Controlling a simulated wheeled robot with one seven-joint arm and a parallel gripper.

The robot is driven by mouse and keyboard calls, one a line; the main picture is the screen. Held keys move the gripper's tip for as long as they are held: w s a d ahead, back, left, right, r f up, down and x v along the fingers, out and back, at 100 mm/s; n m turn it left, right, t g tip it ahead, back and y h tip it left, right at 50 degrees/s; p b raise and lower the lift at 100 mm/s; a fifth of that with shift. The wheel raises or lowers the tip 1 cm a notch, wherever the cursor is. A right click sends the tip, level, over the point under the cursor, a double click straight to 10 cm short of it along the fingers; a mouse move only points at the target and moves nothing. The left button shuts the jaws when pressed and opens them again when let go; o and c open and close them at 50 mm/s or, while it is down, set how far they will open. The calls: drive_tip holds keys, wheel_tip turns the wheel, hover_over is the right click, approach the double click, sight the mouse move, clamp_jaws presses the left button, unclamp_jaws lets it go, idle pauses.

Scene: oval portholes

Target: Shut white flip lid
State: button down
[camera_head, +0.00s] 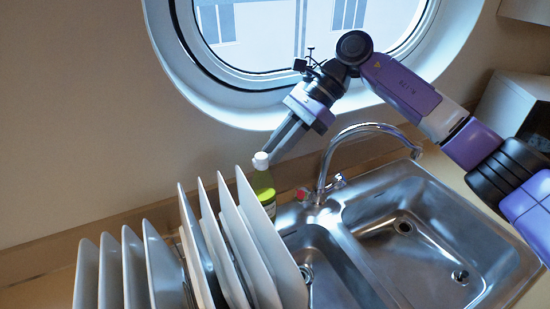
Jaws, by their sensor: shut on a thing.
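A yellow-green bottle (263,184) stands upright behind the dish rack, near the sink's back left corner. Its white flip lid (261,160) is on top. My gripper (272,151) reaches down from the upper right. Its fingers are shut on the white flip lid, with the tips at the lid's right side. How far the lid is open is too small to tell. The plates hide the lower part of the bottle.
Several white plates (265,252) stand on edge in front of the bottle. A steel sink (437,206) with two basins and a curved faucet (325,168) lies to the right. An oval porthole (270,30) is in the wall behind my arm.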

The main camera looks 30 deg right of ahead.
drive_tip(key=shift+d+f+y+b, duration=0.1)
drive_tip(key=shift+f+y+b, duration=0.1)
drive_tip(key=shift+y+b, duration=0.15)
drive_tip(key=c, duration=1.3)
unclamp_jaws()
drive_tip(key=shift+d+r, duration=0.1)
drive_tip(key=b+v, duration=0.1)
drive_tip(key=v, duration=0.6)
drive_tip(key=shift+d+r+b, duration=0.2)
drive_tip(key=shift+d+b, duration=0.05)
drive_tip(key=shift+b, duration=0.05)
